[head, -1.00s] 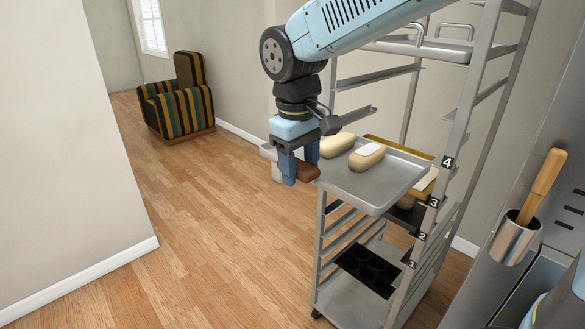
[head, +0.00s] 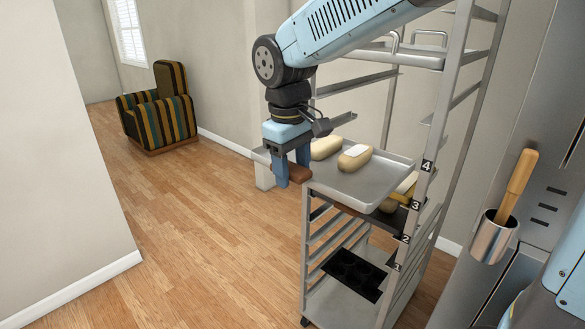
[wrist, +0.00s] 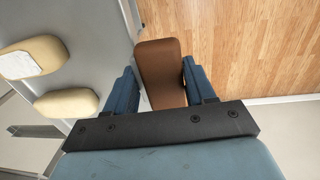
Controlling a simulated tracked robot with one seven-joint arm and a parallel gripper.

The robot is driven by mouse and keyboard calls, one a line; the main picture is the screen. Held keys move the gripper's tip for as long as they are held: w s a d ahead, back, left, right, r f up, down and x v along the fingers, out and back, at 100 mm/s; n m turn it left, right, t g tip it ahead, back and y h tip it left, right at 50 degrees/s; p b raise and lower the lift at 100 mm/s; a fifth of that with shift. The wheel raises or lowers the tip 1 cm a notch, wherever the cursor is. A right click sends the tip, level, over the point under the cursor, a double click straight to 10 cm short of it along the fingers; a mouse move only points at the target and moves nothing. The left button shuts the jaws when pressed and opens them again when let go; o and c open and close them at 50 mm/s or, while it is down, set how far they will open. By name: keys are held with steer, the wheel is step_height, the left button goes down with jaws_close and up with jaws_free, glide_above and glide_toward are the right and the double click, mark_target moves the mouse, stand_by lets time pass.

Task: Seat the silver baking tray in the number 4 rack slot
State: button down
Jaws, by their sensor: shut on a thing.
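The silver baking tray (head: 345,182) carries two pale loaves (head: 355,157), one with a white patch. It looks roughly level and lies at the rack (head: 437,120), a little below the number 4 label (head: 426,166) in the picture. How its edges meet the slot rails cannot be told. My gripper (head: 291,175) is shut on the brown handle (head: 292,172) at the tray's left edge. In the wrist view the handle (wrist: 160,72) sits between the blue fingers, beside the tray's edge (wrist: 122,50).
A yellow item (head: 405,188) shows lower in the rack near number 3. A utensil holder (head: 492,238) hangs at the right. A striped armchair (head: 160,110) stands far back; the wood floor to the left is clear.

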steer(key=shift+w+d, duration=0.4)
steer(key=shift+w, duration=0.05)
stand_by(0.5)
steer(key=shift+w+d, duration=0.2)
steer(key=shift+w, duration=0.1)
steer(key=shift+w+d, duration=1.25)
steer(key=shift+w, duration=0.25)
stand_by(1.0)
steer(key=shift+w+d, duration=1.35)
steer(key=shift+w, duration=0.3)
steer(key=shift+w+d, duration=1.4)
steer(key=shift+w, duration=0.25)
steer(key=shift+w+d, duration=1.35)
steer(key=shift+w, duration=0.3)
steer(key=shift+w+d, duration=0.1)
